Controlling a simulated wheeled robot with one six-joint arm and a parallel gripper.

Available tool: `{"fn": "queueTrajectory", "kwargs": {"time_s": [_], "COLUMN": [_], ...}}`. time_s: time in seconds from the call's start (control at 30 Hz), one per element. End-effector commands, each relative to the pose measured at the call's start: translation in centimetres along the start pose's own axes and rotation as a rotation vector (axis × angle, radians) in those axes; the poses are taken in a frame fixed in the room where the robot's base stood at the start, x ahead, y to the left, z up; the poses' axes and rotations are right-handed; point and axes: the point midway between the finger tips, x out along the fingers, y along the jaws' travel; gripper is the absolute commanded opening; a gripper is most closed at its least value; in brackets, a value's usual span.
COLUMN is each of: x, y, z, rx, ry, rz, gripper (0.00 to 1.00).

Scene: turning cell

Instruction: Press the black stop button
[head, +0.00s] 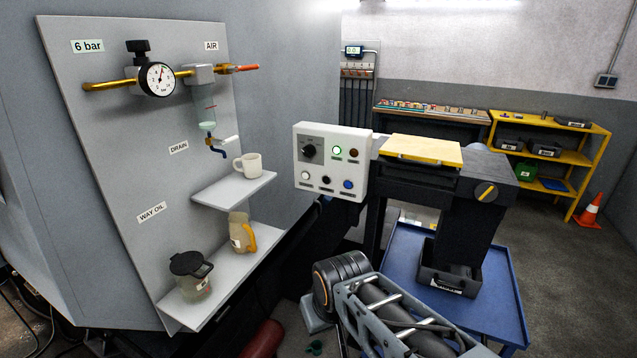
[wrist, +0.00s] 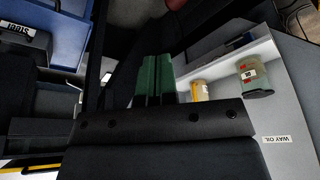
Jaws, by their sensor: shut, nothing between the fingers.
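The black stop button (head: 326,180) sits in the middle of the lower row on the white control box (head: 302,158), between a white button (head: 305,175) and a blue button (head: 348,184). Above it are a black rotary knob (head: 309,151), a lit green button (head: 337,150) and a dark red one (head: 354,153). My gripper (wrist: 156,58) shows in the wrist view with its green fingers shut and empty. The control box is not recognisable in the wrist view. In the head view my arm is at the bottom, below the box and apart from it; I cannot make out the fingertips there.
Left of the box, a grey panel (head: 110,150) carries a gauge (head: 157,79) and two shelves with a mug (head: 248,164), a yellow-handled jug (head: 240,232) and a lidded jar (head: 190,277). A blue cart (head: 500,300) with a black bin (head: 445,283) stands right.

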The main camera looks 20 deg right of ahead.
Motion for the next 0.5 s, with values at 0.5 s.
{"fn": "queueTrajectory", "kwargs": {"time_s": [0.5], "x": [4.3], "y": [4.4], "z": [-18.7], "rx": [0.452], "ry": [0.590], "rz": [-0.046], "gripper": [0.00]}}
